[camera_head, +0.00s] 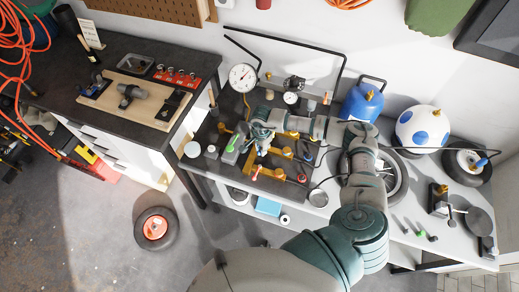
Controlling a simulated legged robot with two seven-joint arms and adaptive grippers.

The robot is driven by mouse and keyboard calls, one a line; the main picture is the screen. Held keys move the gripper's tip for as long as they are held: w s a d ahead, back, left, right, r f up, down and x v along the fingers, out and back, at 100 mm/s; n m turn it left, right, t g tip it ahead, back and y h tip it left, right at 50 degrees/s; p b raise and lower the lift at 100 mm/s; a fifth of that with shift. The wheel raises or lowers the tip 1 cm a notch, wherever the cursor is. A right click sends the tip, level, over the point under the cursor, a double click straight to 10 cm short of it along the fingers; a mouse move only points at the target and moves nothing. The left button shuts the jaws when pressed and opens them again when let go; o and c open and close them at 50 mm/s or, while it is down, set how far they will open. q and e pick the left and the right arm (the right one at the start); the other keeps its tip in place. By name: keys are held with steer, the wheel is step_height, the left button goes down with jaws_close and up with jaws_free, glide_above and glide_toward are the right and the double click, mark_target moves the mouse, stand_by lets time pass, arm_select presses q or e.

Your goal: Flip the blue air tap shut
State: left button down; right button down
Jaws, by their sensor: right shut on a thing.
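My right arm comes up from the lower right and bends left over the bench. My right gripper (261,145) is at its end, shut at the brass pipework on the dark board. The blue air tap is at the fingertips and mostly hidden by them; its exact handle angle is too small to tell. A green-handled tap (231,143) stands just left of the gripper. A red-handled tap (255,173) is below it. My left gripper is not in view.
A round gauge (242,77) and black pipe (290,40) stand behind the board. A blue tank (361,103) and a white tank with blue spots (421,128) are to the right. A dark workbench (110,50) is at left, with a wheel (155,229) on the floor.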

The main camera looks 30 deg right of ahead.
steer(key=n+b, duration=0.1)
steer(key=s+n+b, duration=0.1)
steer(key=n, duration=0.1)
steer(key=shift+s+d+f+n+b, duration=0.1)
steer(key=shift+d+n+b, duration=0.2)
steer(key=shift+d+b, duration=0.1)
steer(key=shift+s+n+b, duration=0.15)
steer(key=shift+n+b, duration=0.2)
steer(key=shift+n, duration=0.15)
steer(key=shift+d, duration=0.1)
steer(key=c, duration=1.2)
jaws_free()
steer(key=shift+s, duration=0.1)
steer(key=shift+c, duration=0.2)
step_height(320, 180, up, 12)
